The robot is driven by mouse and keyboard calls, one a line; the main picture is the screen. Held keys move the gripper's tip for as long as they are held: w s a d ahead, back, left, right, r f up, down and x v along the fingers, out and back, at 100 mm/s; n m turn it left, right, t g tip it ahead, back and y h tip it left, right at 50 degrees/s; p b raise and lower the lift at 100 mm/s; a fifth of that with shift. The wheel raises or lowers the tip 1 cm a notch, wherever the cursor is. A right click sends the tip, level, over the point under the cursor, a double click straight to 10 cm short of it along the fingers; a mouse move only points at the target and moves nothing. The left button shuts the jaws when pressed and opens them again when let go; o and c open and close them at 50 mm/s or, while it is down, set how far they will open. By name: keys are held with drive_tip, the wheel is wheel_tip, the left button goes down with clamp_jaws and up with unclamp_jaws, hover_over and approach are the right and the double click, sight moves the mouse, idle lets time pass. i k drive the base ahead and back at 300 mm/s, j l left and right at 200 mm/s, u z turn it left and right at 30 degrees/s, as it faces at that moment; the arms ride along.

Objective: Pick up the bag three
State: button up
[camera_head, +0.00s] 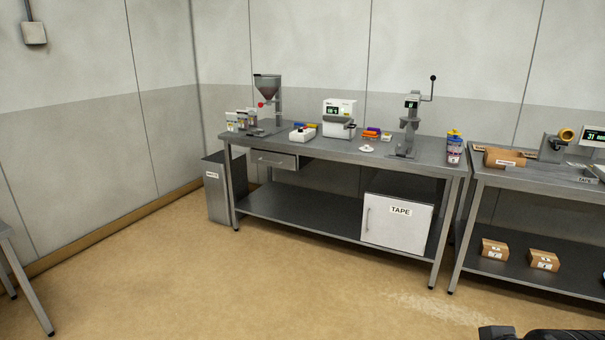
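Several small pale bags or packets with dark and yellow markings (243,119) stand in a row at the back left end of the steel workbench (345,147). They are beside the hopper on a stand (268,90). Their labels are too small to read, so I cannot tell which one is bag three. A dark part of my arm shows at the bottom right corner, far from the bags. My gripper's fingers do not show.
The bench also bears a white device with a display (339,118), colored bins (372,133) and a lever press (409,125). A grey bin (217,188) stands at its left end. A second bench (530,179) adjoins on the right. The floor in front is clear.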

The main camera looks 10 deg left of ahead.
sight(243, 115)
drive_tip(key=i+j+u, duration=0.3)
drive_tip(key=i, duration=0.45)
drive_tip(key=i+j+u, duration=0.25)
drive_tip(key=i, duration=0.55)
drive_tip(key=i+j+u, duration=0.1)
drive_tip(key=i+u, duration=0.2)
drive_tip(key=i, duration=0.45)
